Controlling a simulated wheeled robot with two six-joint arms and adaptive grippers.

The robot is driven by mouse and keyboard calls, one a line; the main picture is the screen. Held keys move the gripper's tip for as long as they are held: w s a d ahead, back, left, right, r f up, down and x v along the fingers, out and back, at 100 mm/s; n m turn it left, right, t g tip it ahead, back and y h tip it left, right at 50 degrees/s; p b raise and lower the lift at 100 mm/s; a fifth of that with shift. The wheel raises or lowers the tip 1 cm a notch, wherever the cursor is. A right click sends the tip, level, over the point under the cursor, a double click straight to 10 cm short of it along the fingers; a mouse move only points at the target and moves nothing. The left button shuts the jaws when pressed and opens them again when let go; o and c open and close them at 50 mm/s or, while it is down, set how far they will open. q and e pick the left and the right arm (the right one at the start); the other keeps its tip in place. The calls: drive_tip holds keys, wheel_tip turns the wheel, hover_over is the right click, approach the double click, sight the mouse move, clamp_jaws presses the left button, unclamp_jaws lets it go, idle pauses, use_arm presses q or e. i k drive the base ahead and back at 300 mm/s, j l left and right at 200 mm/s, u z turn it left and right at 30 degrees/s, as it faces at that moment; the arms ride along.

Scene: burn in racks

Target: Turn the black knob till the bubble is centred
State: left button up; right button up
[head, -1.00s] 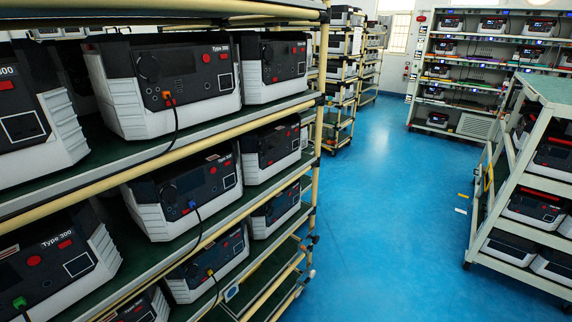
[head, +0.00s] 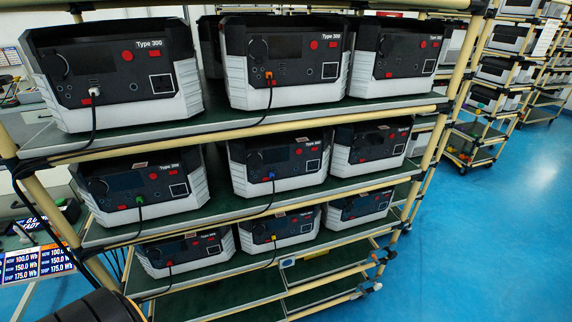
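I cannot make out a bubble or a level in the head view, nor pick out the task's black knob. The black power units on the rack, such as the top left unit (head: 122,72), the top middle unit (head: 285,60) and the middle-shelf left unit (head: 140,187), have a dark round part at the left of their front panels. I cannot tell whether any of these round parts is a knob. Neither of my grippers is in view.
The rack (head: 300,122) has cream tube rails and green shelves. Coloured plugs with black cables hang from several units. A display panel (head: 35,265) with Wh readings stands at lower left. More racks (head: 500,70) stand at upper right. Blue floor (head: 480,240) is clear at right.

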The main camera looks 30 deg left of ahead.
sight(391, 255)
drive_tip(key=i+l+u, duration=0.1)
drive_tip(key=l+u, duration=0.25)
drive_tip(key=l, duration=0.2)
drive_tip(key=l+u, duration=0.35)
drive_tip(key=l, duration=0.2)
drive_tip(key=u, duration=1.05)
drive_tip(key=z, duration=1.3)
